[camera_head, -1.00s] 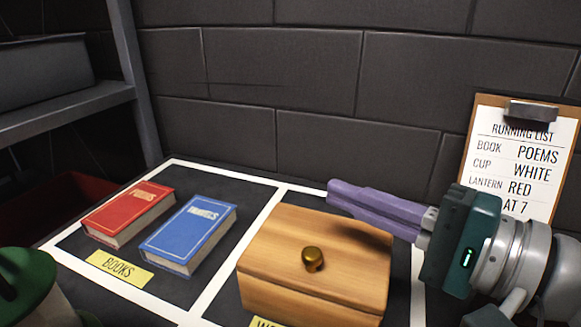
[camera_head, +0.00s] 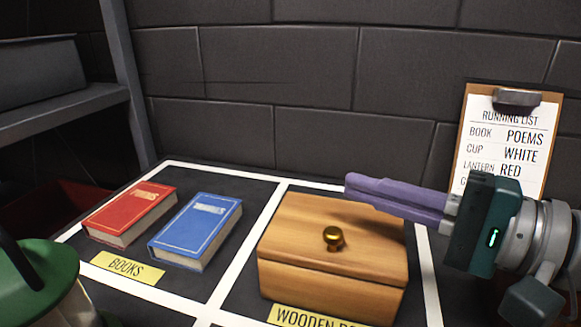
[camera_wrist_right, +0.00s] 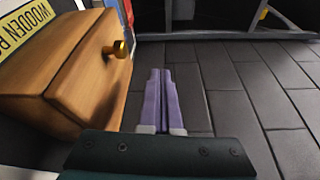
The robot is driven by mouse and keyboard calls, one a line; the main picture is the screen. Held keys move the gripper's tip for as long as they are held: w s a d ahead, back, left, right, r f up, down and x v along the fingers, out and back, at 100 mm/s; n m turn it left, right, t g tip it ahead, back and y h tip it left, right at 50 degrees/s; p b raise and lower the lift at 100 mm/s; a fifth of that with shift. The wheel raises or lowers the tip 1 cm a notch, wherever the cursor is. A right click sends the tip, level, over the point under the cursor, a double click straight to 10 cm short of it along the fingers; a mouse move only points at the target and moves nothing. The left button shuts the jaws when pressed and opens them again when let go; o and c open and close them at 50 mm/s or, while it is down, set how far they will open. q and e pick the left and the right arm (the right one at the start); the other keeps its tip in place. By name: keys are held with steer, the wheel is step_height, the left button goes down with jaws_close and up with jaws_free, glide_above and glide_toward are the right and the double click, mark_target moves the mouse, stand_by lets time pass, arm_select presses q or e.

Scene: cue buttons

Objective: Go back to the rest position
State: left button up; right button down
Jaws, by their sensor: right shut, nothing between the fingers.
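My right gripper (camera_head: 350,188) comes in from the right in the head view. Its purple fingers are together and empty, over the back right part of the wooden box (camera_head: 330,285). In the right wrist view the shut fingers (camera_wrist_right: 160,75) point past the side of the box (camera_wrist_right: 65,75). The box is closed and has a brass knob (camera_head: 333,238) on top; the fingers are apart from the knob. My left gripper is not in view.
A red book (camera_head: 130,213) and a blue book (camera_head: 195,230) lie in the section labelled BOOKS. A clipboard list (camera_head: 505,140) leans at the wall, partly hidden by my right gripper. A green lantern (camera_head: 40,285) stands at the lower left. A grey shelf (camera_head: 60,110) is at left.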

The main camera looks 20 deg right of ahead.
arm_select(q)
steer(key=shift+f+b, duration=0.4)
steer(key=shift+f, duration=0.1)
arm_select(e)
steer(key=f+v, duration=0.1)
steer(key=v, duration=0.8)
arm_select(q)
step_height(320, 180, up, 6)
steer(key=p, duration=0.6)
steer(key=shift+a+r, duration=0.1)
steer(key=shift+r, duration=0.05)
arm_select(e)
steer(key=s+a+r+n+g+h+p, duration=0.55)
steer(key=s+a+n+g+p, duration=0.25)
steer(key=s+n+g+p, duration=0.4)
arm_select(q)
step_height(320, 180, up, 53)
steer(key=p, duration=4.1)
arm_select(e)
steer(key=d+r+n+t+h, duration=0.1)
steer(key=d+r+n+h, duration=0.1)
steer(key=r, duration=4)
steer(key=shift+d+r+t+h, duration=0.25)
steer(key=shift+d+h, duration=0.4)
steer(key=shift+h, duration=0.6)
